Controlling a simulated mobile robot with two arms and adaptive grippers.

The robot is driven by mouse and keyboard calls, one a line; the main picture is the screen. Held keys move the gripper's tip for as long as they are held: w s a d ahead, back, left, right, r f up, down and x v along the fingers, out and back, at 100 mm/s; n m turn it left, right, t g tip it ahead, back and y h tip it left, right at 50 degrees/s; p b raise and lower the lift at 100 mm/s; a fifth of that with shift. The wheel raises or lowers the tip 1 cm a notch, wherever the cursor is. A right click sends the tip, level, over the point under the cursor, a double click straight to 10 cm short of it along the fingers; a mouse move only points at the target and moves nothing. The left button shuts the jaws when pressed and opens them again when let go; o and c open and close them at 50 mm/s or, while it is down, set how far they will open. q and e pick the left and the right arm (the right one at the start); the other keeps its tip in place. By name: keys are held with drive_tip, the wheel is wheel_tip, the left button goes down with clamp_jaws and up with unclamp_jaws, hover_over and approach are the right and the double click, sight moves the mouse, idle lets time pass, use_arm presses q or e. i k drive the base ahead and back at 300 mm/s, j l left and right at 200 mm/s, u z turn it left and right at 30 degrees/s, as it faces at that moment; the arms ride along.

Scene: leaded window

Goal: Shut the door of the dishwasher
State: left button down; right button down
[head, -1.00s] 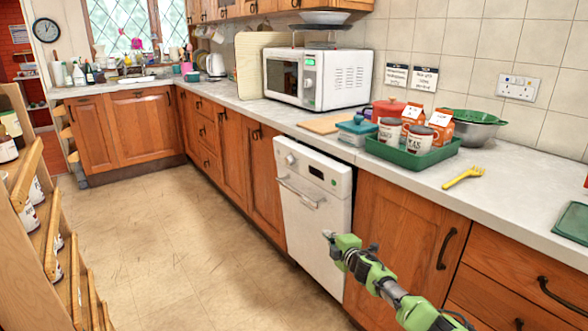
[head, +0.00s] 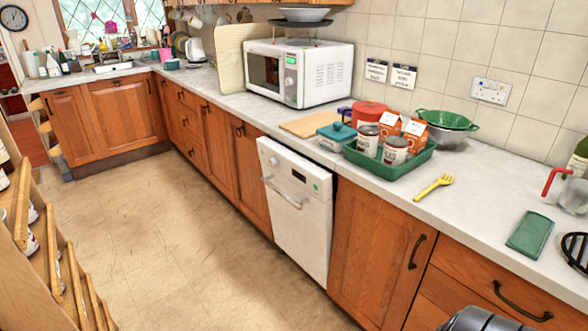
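The white dishwasher (head: 297,212) stands under the counter in the middle of the head view, between wooden cupboard doors. Its door is upright or nearly so, with a bar handle (head: 282,194) across the upper part and a control strip above it. A thin dark line runs along the door's right edge. Neither of my grippers is in view. A grey and black rounded part at the bottom edge looks like my own arm.
The counter (head: 470,213) holds a green tray (head: 400,167) with cans and cartons, a yellow fork (head: 433,187), a microwave (head: 299,72) and a colander (head: 445,120). Wooden shelves (head: 55,270) stand at the left. The floor (head: 165,235) before the dishwasher is clear.

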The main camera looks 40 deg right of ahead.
sight(303, 220)
drive_tip(key=i+l+z, duration=0.15)
drive_tip(key=i+z, duration=0.25)
drive_tip(key=i, duration=0.15)
drive_tip(key=i+z, duration=0.4)
drive_tip(key=i, duration=0.2)
